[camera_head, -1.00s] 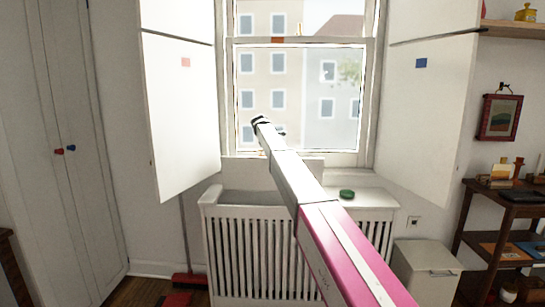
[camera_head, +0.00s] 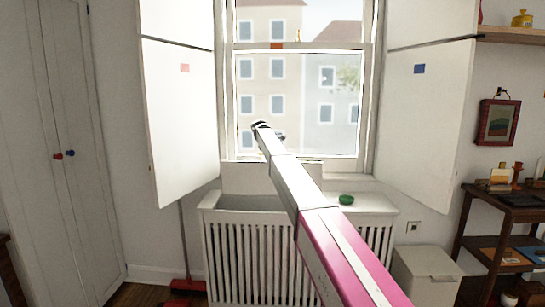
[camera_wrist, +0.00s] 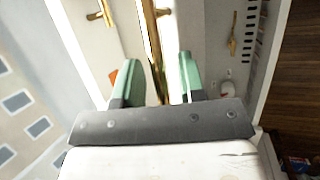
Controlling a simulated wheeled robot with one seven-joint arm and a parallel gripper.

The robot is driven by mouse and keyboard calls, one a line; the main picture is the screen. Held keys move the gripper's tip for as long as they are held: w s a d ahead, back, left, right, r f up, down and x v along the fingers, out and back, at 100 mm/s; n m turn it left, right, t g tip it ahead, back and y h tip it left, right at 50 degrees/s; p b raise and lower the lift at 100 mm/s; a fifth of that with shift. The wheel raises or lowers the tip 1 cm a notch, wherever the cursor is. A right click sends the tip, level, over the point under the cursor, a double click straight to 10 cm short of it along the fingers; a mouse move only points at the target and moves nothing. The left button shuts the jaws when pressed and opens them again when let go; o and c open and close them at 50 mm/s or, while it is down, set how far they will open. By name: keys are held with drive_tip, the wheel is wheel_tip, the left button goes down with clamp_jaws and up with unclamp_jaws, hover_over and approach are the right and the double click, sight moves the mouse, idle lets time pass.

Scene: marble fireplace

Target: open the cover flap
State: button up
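A white radiator cover (camera_head: 245,262) with a slatted front stands under the window. A white panel (camera_head: 245,178), which looks like its cover flap, stands upright at the back of its top, against the sill. The left part of the top shows a grey recess in front of that panel. My gripper (camera_head: 262,128) is at the end of the outstretched arm, above the panel and in front of the window. In the wrist view my gripper (camera_wrist: 157,80) is open, with its two green fingers apart. A brass-coloured strip (camera_wrist: 152,35) shows between and beyond them; I cannot tell whether they touch it.
A green round object (camera_head: 346,199) sits on the right of the cover's top. Open white shutters (camera_head: 182,110) flank the window on both sides. A white bin (camera_head: 425,275) and a dark shelf unit (camera_head: 510,215) stand at right; a red broom (camera_head: 187,285) leans at left.

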drive_tip(key=v, duration=1)
drive_tip(key=shift+a+r, duration=0.15)
drive_tip(key=shift+r, duration=0.15)
drive_tip(key=shift+s, duration=0.1)
drive_tip(key=s+d+f+m+g+y, duration=0.1)
drive_tip(key=s+d+f+m, duration=0.1)
drive_tip(key=s+d+f, duration=0.55)
drive_tip(key=s+d+f+m, duration=0.3)
drive_tip(key=s+f, duration=0.5)
drive_tip(key=f, duration=0.6)
drive_tip(key=s+d+f+m+g+y, duration=0.1)
drive_tip(key=s+d+f+m, duration=0.1)
drive_tip(key=s+d+f, duration=0.55)
drive_tip(key=s+d+f+m+y, duration=0.1)
drive_tip(key=s+d+f+m, duration=0.1)
drive_tip(key=s+f, duration=0.4)
drive_tip(key=s+d+f+m, duration=0.3)
drive_tip(key=s+f, duration=0.4)
drive_tip(key=s, duration=0.9)
drive_tip(key=s+d+f+m+g+y, duration=0.1)
drive_tip(key=s+d+f+m, duration=0.2)
drive_tip(key=s, duration=0.9)
wheel_tip(320, 180, down, 4)
drive_tip(key=shift+f+m+y, duration=0.2)
drive_tip(key=shift+m+y, duration=0.1)
drive_tip(key=shift+m, duration=0.7)
drive_tip(key=shift+d, duration=0.1)
